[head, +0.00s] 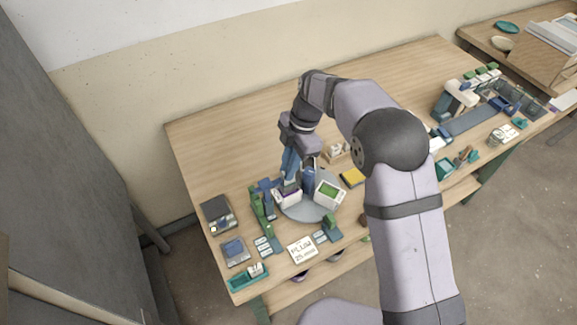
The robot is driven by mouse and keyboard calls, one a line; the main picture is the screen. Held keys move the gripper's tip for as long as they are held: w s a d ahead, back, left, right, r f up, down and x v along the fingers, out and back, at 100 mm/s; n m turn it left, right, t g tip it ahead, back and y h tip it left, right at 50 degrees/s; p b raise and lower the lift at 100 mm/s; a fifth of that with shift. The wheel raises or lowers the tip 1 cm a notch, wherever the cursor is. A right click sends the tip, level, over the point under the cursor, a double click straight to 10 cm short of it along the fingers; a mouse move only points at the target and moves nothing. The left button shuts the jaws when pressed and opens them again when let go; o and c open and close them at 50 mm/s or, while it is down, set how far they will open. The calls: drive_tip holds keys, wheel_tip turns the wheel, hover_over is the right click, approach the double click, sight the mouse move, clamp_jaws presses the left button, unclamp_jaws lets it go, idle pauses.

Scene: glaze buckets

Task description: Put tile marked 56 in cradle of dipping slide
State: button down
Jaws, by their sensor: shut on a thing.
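My gripper (290,178) points down over the left part of the round grey turntable (305,213). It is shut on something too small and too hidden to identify. Just below its tips stands a white bucket with a purple top (288,199). A green and blue upright device (258,214), which looks like the dipping slide, stands left of the turntable. Its cradle cannot be made out. A small white piece (255,269), perhaps a tile, stands in a teal tray (242,282) at the front left. No number 56 is legible anywhere.
A white bucket with a green top (329,194) stands on the turntable's right. A card (302,250) reading "PLUM" lies in front. A dark scale-like device (217,213) and a grey device (235,250) sit at left. The table's back left (225,140) is clear.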

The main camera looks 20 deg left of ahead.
idle(0.3)
drive_tip(key=c, duration=1.7)
unclamp_jaws()
drive_tip(key=shift+r, duration=0.1)
drive_tip(key=shift+r+p, duration=2.35)
drive_tip(key=shift+r, duration=1.1)
